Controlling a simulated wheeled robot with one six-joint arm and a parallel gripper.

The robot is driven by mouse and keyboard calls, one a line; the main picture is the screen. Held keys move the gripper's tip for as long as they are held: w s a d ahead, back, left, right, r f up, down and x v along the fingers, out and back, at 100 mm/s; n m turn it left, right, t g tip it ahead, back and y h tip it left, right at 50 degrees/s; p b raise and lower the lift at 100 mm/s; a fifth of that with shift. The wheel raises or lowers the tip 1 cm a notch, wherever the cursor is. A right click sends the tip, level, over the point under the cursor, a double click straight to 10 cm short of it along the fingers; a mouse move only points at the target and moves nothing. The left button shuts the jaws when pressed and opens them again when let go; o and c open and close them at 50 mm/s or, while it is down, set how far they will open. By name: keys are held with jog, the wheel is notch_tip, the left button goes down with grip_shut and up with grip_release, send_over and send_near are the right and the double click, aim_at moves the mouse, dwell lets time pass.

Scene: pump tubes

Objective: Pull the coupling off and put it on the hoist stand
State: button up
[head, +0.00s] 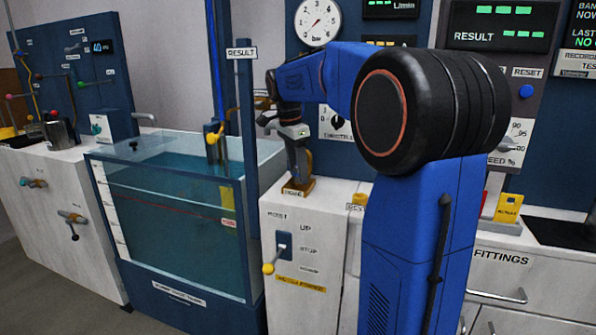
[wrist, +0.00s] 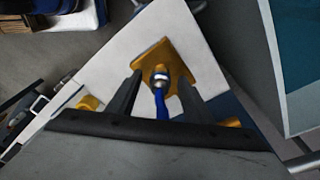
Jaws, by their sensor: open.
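My gripper (head: 299,176) points down over an ochre stand (head: 296,188) on top of the white hoist cabinet. In the wrist view the gripper (wrist: 160,78) is open, with one finger on each side of a small silver and blue piece, which looks like the coupling (wrist: 160,79). This piece is over the ochre plate of the stand (wrist: 152,58), and a blue hose or stem runs from it toward the gripper's palm. I cannot tell whether the fingers touch it. In the head view the coupling is mostly hidden by the gripper.
A glass water tank (head: 170,215) stands left of the cabinet. A blue post (head: 246,130) with a RESULT sign rises close beside my arm. A lever (head: 276,255) with a yellow knob is on the cabinet front. A smaller yellow holder (head: 357,200) is to the right.

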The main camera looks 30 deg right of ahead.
grip_shut()
jog(key=c, duration=1)
grip_release()
grip_shut()
jog(key=shift+r, duration=0.7)
jog(key=shift+r, duration=1.85)
